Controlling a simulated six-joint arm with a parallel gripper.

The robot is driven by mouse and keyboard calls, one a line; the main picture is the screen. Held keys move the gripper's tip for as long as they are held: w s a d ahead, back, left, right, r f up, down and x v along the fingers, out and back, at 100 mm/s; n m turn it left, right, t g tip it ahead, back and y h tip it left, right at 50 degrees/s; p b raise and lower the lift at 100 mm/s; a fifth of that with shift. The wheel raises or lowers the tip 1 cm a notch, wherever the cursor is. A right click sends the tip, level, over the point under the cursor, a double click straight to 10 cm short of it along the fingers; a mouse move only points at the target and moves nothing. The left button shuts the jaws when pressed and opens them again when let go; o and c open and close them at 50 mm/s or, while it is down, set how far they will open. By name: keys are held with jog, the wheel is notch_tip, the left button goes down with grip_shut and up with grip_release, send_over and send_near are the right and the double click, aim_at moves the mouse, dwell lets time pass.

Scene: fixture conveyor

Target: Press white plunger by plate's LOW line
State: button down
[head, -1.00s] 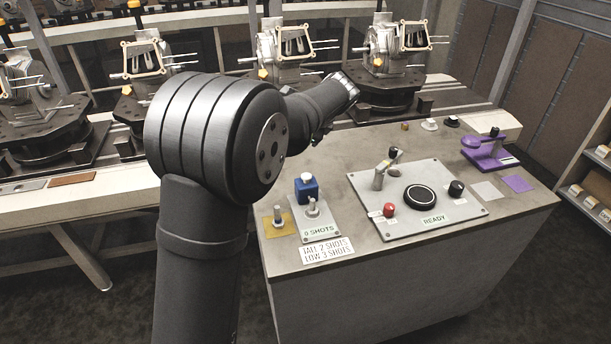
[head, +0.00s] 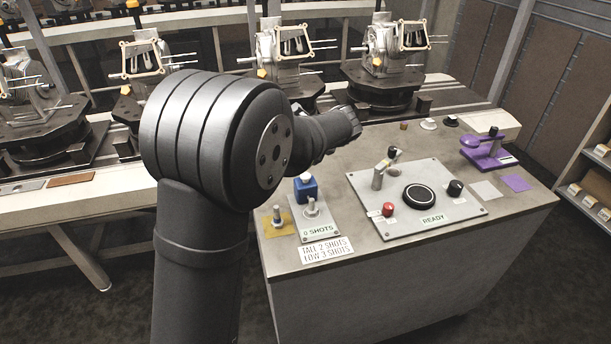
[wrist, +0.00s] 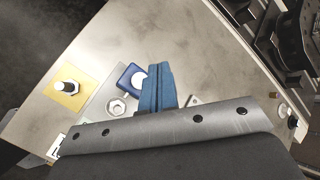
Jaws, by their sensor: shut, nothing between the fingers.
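The white plunger (head: 306,177) tops a small blue block (head: 307,190) on the bench, behind the 0 SHOTS plate (head: 318,232). A label plate (head: 326,249) at the front edge reads TALL 2 SHOTS, LOW 3 SHOTS. In the wrist view the white plunger (wrist: 138,83) and blue block (wrist: 125,74) lie just left of my gripper (wrist: 157,66), partly hidden by it. My gripper's blue fingers are shut and empty. They appear above the bench; I cannot tell their height. In the head view my fingers are hidden by my arm.
A yellow pad with a metal post (head: 277,218) stands left of the block. Right of it is a READY panel (head: 412,231) with a black button, red knob and lever. A purple device (head: 485,150) stands at the far right. Fixtures on the conveyor (head: 376,85) stand behind.

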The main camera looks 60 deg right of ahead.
aim_at(308, 177)
jog(key=shift+f, duration=3.2)
jog(key=shift+f, duration=0.1)
jog(key=shift+f, duration=0.35)
jog(key=shift+f, duration=0.6)
jog(key=shift+r, duration=1.05)
jog(key=shift+r, duration=2.5)
